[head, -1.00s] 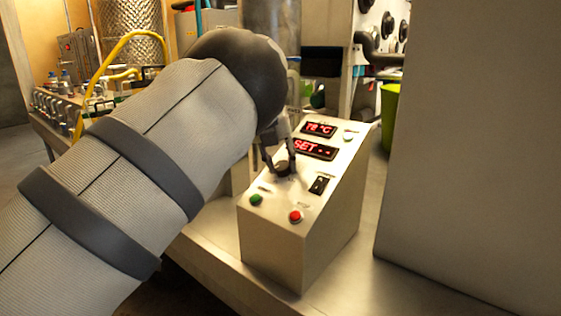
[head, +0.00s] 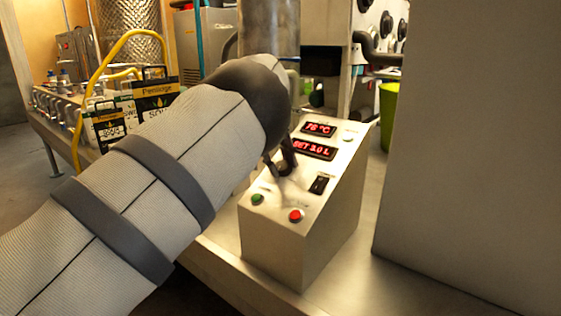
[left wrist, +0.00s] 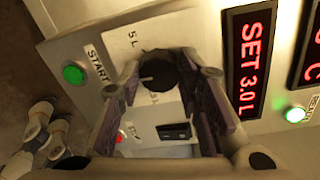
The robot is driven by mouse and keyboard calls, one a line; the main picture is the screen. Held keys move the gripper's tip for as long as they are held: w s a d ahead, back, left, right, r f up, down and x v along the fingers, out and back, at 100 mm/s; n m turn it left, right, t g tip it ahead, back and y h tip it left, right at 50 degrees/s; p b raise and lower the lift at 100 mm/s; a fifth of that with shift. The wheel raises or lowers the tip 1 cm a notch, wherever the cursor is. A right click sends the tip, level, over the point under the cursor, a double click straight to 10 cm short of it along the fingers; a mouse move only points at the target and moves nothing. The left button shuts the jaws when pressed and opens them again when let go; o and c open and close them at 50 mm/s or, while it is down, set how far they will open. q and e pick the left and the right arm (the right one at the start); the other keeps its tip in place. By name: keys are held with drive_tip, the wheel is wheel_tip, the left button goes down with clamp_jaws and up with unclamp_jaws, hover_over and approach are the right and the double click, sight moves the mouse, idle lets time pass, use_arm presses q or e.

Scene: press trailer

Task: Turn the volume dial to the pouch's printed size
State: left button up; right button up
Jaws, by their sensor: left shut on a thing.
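The dark round volume dial (left wrist: 158,72) sits on the sloped control panel (head: 272,238). A white pointer line shows on it, and "5 L" is printed near it. My left gripper (head: 281,168) comes down on the dial and is shut on it, with a finger on either side in the left wrist view (left wrist: 160,78). The red set display (head: 314,149) reads "SET 3.0 L", also in the left wrist view (left wrist: 249,60). Pouches (head: 153,99) with black and yellow labels stand behind my left arm, partly hidden. Their printed size is not legible.
The panel also has a green start button (head: 257,199), a red button (head: 296,215), a black rocker switch (head: 319,184) and a temperature display (head: 318,128). A large grey block (head: 475,150) stands close on the right. A yellow hose (head: 90,95) hangs at the left.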

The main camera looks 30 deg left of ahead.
use_arm(q)
drive_tip(key=shift+n, duration=0.3)
idle(0.4)
drive_tip(key=o, duration=1.1)
drive_tip(key=shift+o, duration=0.2)
drive_tip(key=v, duration=1.2)
